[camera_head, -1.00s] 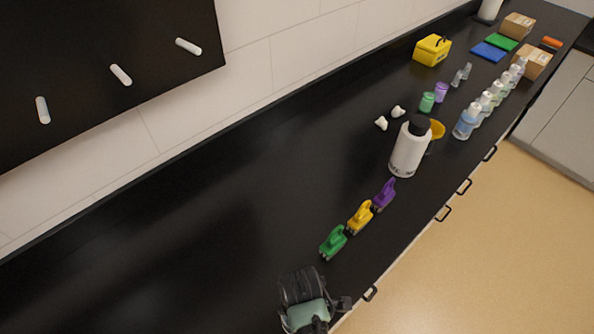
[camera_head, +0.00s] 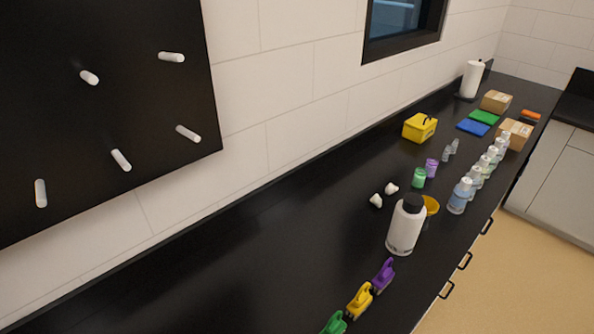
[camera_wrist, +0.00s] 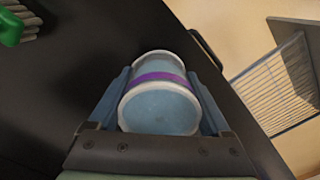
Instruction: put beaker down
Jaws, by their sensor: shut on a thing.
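The beaker (camera_wrist: 160,108) shows in the wrist view as a pale blue round vessel with whitish rims and a purple band. My gripper (camera_wrist: 158,78) is shut on it, with one blue-grey finger on each side. The beaker is over the black counter (camera_wrist: 75,75), near its front edge. I cannot tell whether its base touches the counter. Neither the beaker nor my gripper shows in the head view.
Green (camera_head: 336,323), yellow (camera_head: 360,300) and purple (camera_head: 383,275) clamp-like tools stand in a row. A white bottle (camera_head: 405,228) stands beyond them. Several small bottles (camera_head: 460,195) line the counter's front. The counter's left part (camera_head: 230,270) is clear.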

